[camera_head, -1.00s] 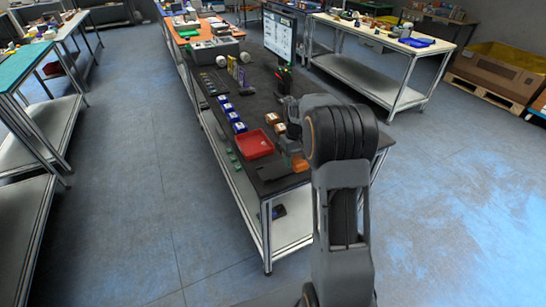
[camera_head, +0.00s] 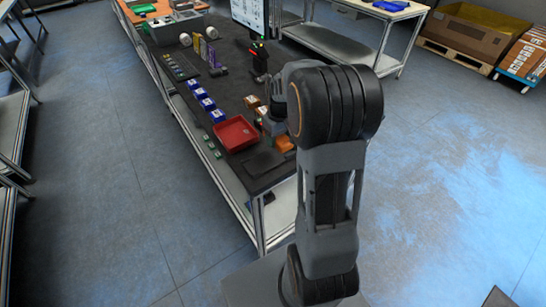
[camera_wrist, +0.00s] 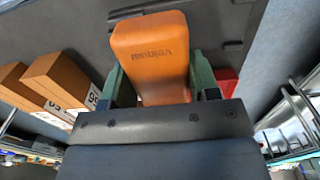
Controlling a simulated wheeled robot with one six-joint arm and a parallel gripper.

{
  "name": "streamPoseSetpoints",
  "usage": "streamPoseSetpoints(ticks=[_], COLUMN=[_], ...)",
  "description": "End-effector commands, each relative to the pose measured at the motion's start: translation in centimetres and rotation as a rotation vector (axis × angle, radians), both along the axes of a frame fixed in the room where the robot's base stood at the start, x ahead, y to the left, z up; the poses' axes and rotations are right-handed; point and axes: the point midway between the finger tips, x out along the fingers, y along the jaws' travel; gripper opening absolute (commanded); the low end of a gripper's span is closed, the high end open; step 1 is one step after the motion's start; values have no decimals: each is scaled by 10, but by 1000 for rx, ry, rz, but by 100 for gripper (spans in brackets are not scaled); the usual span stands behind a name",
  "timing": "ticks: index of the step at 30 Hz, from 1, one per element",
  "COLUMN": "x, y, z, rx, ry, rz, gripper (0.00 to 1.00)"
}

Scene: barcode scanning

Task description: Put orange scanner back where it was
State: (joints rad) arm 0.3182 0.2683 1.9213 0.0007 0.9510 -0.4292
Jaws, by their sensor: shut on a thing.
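The orange scanner (camera_wrist: 150,55) is held between the two green fingers of my gripper (camera_wrist: 155,85) in the wrist view, with its lettered top facing the camera. In the head view the scanner (camera_head: 284,144) is at the near right end of the dark workbench (camera_head: 222,92), partly hidden by my arm. My gripper is shut on it. I cannot tell whether the scanner touches the bench. A dark square pad (camera_head: 264,162) lies on the bench just left of the scanner.
A red tray (camera_head: 235,133) is left of the scanner. Small cardboard boxes (camera_head: 252,101) stand behind it, also visible in the wrist view (camera_wrist: 62,78). Blue-and-white boxes (camera_head: 207,104) line the bench's left side. A monitor (camera_head: 250,14) stands farther back.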

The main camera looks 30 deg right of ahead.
Motion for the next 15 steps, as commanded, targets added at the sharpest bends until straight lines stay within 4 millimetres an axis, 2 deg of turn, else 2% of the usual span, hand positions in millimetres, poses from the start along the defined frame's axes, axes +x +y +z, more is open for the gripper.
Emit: streamPoseSetpoints(ticks=[6,15], x=[-12,-21], y=[18,32], z=[-25,-43], rx=[0,1], ry=[1,3], rz=[3,5], gripper=[24,24])
